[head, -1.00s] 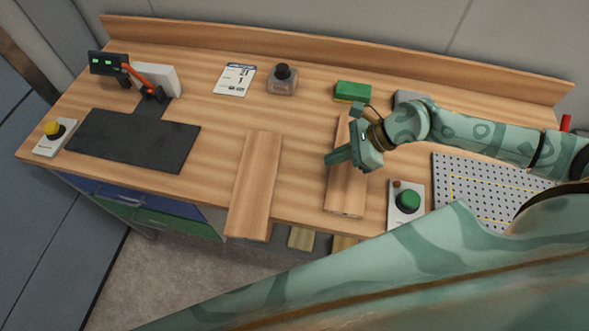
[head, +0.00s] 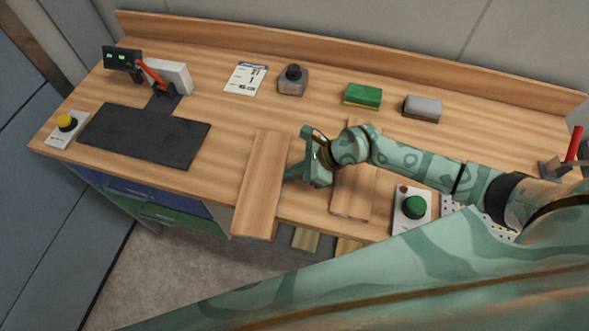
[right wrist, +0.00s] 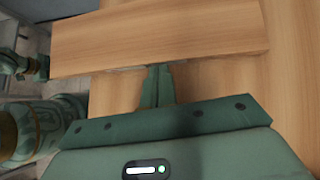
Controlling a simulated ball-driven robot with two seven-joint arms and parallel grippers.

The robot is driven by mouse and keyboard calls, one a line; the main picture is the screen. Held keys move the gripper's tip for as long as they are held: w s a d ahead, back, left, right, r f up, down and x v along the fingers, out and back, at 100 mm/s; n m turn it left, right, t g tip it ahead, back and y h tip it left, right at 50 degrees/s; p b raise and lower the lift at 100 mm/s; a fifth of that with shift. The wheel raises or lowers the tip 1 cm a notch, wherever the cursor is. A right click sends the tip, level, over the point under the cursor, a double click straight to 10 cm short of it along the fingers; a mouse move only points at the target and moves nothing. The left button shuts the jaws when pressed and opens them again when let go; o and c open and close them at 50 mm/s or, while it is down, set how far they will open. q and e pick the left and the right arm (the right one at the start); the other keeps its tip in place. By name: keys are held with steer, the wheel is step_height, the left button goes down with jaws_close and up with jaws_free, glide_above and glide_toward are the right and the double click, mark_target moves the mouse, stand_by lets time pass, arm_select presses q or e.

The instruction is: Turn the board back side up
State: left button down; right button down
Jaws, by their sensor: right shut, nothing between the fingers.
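Two plain light-brown wooden boards lie on the bench. The left board (head: 260,190) lies flat with its near end over the front edge. The right board (head: 352,200) lies to its right, partly hidden by my right arm. My right gripper (head: 288,174) is between the two boards, its shut, empty fingers pointing left at the left board's right edge. In the right wrist view the shut fingertips (right wrist: 157,72) are at the long edge of a board (right wrist: 165,38); I cannot tell whether they touch it.
A dark mat (head: 145,135) lies at the left, near a yellow button (head: 67,123). A green button box (head: 413,207) stands right of the boards. A grey-black device (head: 293,80), green sponge (head: 362,95) and grey block (head: 422,108) stand behind. Bench between mat and left board is clear.

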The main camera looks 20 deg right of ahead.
stand_by(0.3)
steer(key=shift+w+a, duration=0.35)
steer(key=shift+a, duration=0.5)
steer(key=shift+d, duration=0.1)
